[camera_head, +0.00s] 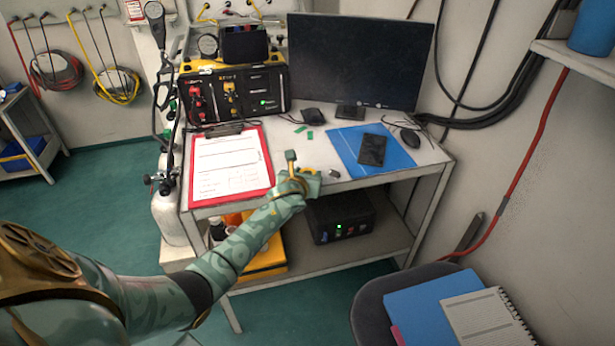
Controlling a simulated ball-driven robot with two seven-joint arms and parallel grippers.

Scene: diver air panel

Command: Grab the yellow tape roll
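My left arm reaches in from the lower left. Its gripper (301,165) is over the front edge of the worktable (345,183), just right of the red clipboard. Its fingertips look apart, with one green pad up and to the left of the other. A small yellow-gold patch shows at the fingers; I cannot tell whether it is part of the gripper or the yellow tape roll. I make out no clear tape roll elsewhere on the table, and the hand may hide it. My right gripper is not in view.
A red clipboard (267,160) with paper, a blue mat (393,158) bearing a dark phone (372,150), a monitor (358,62) and an air panel case (235,97) occupy the tabletop. A chair (372,310) stands at lower right.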

